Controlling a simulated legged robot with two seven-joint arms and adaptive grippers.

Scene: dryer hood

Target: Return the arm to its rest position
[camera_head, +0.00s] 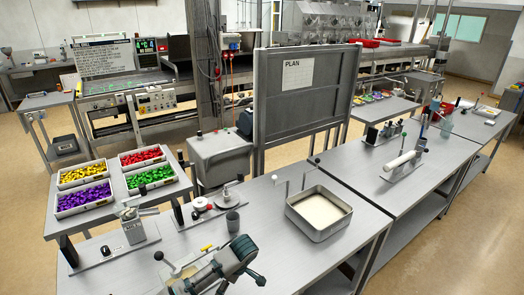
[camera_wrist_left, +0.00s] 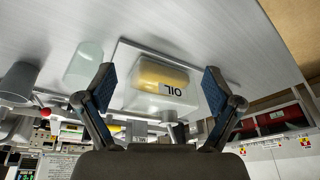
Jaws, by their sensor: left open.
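My left gripper (camera_head: 234,265) is at the bottom of the head view, low over the near edge of the front table (camera_head: 290,258). In the left wrist view its two blue-padded fingers (camera_wrist_left: 158,92) are spread apart with nothing held between them. An oil container (camera_wrist_left: 163,80), clear with yellow contents and an upside-down OIL label, stands beyond the fingertips, apart from them as far as I can tell. My right gripper is in neither view.
A grey cup (camera_head: 233,221) and a metal tray (camera_head: 319,214) stand on the front table. Sorting bins (camera_head: 84,197) with coloured pieces are at the left. The PLAN board (camera_head: 300,100) rises behind. Some bare tabletop lies between the cup and tray.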

